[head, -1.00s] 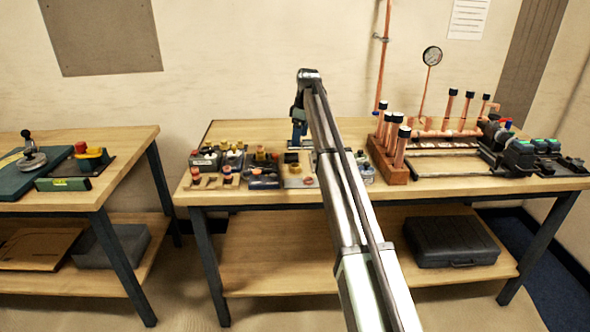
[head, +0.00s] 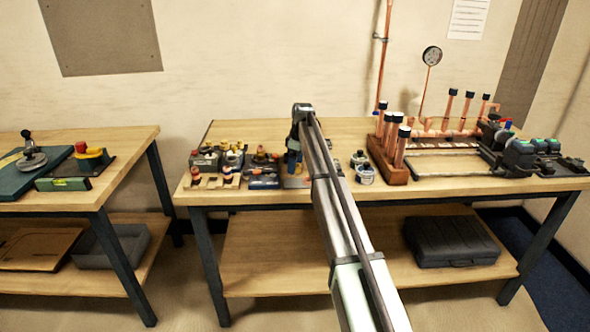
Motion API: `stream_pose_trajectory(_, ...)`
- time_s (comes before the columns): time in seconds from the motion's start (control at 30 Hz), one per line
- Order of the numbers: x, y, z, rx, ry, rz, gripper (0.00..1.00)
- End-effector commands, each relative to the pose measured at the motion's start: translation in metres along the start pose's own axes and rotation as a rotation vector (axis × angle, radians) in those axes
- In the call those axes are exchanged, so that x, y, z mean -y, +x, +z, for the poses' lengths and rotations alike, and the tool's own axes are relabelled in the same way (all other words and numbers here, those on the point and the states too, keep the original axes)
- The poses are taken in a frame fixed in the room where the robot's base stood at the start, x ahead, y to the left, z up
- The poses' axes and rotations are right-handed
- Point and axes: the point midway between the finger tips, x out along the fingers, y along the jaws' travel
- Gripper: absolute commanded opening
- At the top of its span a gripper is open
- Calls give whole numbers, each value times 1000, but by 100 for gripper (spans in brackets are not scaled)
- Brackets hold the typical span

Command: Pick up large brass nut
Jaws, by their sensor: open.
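Several small brass-coloured fittings (head: 225,145) sit in dark holders at the left end of the right-hand workbench. I cannot tell which of them, if any, is the large brass nut. My gripper (head: 293,174) points down at the right end of this group, close above a small flat plate (head: 297,183). It is open, but its fingertips are small and partly hidden by my arm, so I cannot see whether anything is between them.
Jars (head: 365,174) stand right of my arm. A wooden rack (head: 392,173) holds upright copper tubes, with a copper manifold (head: 447,133) behind it. Another bench (head: 110,138) stands at the left. Bare wood (head: 245,130) lies behind the fittings.

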Motion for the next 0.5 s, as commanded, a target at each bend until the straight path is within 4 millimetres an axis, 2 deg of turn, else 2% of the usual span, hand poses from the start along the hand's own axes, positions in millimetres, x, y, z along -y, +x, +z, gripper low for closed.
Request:
stream_pose_trajectory(0.1, 0, 9, 0, 0, 0, 0, 81)
stream_pose_trajectory(0.3, 0, 9, 0, 0, 0, 1, 81)
stream_pose_trajectory(0.5, 0, 9, 0, 0, 0, 0, 63)
